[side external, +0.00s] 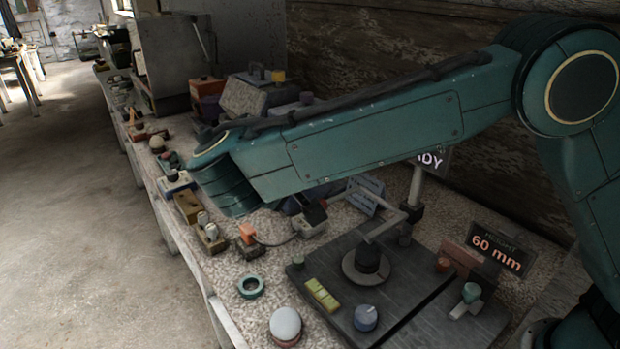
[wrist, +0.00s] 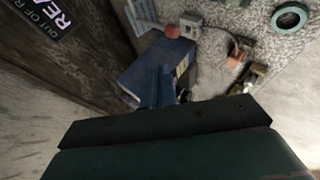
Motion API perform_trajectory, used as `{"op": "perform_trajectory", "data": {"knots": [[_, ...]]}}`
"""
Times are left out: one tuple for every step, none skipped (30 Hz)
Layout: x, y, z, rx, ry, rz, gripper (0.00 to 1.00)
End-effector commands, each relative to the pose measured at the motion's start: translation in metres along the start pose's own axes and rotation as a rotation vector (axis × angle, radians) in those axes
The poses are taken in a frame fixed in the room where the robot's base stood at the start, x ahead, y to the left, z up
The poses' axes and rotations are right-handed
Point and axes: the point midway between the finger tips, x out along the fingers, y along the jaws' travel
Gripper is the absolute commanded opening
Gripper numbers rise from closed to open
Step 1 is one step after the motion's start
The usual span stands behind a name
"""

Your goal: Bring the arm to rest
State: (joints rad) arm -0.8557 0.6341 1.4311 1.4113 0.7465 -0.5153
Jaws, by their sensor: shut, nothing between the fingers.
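My gripper (wrist: 158,82) shows in the wrist view as narrow blue fingers, close together with nothing between them, beyond the dark bar of its mount. It is over the bench, with a dark blue block behind it in the picture. In the side external view my teal arm reaches from the right across the bench, and its wrist bends downward at the left. The fingers cannot be made out there; the wrist and forearm hide that area.
A dark plate (side external: 419,306) with a round fixture and knobs lies on the speckled bench. A "60 mm" display (side external: 497,252) stands at right. A pale rounded piece (side external: 285,323) and a green ring (side external: 251,287) are at front. Clutter lines the bench; a wooden wall stands behind.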

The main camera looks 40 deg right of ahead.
Motion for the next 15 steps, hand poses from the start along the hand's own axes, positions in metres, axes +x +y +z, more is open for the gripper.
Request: {"op": "perform_trajectory", "data": {"knots": [[-0.001, -0.0003, 0.0, 0.0, 0.0, 0.0, 0.0], [-0.0013, -0.0003, 0.0, 0.0, 0.0, 0.0, 0.0], [-0.0014, -0.0002, 0.0, 0.0, 0.0, 0.0, 0.0], [-0.0014, -0.0002, 0.0, 0.001, 0.0, 0.0, 0.0], [-0.0013, -0.0002, 0.0, 0.001, 0.0, 0.0, 0.0], [-0.0012, -0.0002, 0.0001, 0.001, 0.0, 0.0, 0.0], [-0.0012, -0.0001, 0.0, 0.001, 0.0, 0.0, 0.0], [-0.0012, -0.0001, 0.0, 0.001, 0.0, 0.0, 0.0], [-0.0011, -0.0001, 0.0, 0.001, 0.0, 0.0, 0.0], [-0.001, 0.0, 0.0, 0.001, 0.0, 0.0, 0.0], [-0.0009, 0.0002, 0.0, 0.001, 0.0, 0.0, 0.0], [-0.0006, 0.001, -0.0001, 0.002, -0.001, -0.002, 0.0], [-0.0003, 0.002, -0.0002, 0.003, -0.001, -0.003, 0.0], [0.0003, 0.0034, -0.0004, 0.005, -0.002, -0.005, 0.0], [0.0012, 0.0062, -0.0006, 0.009, -0.002, -0.009, 0.0]]}}
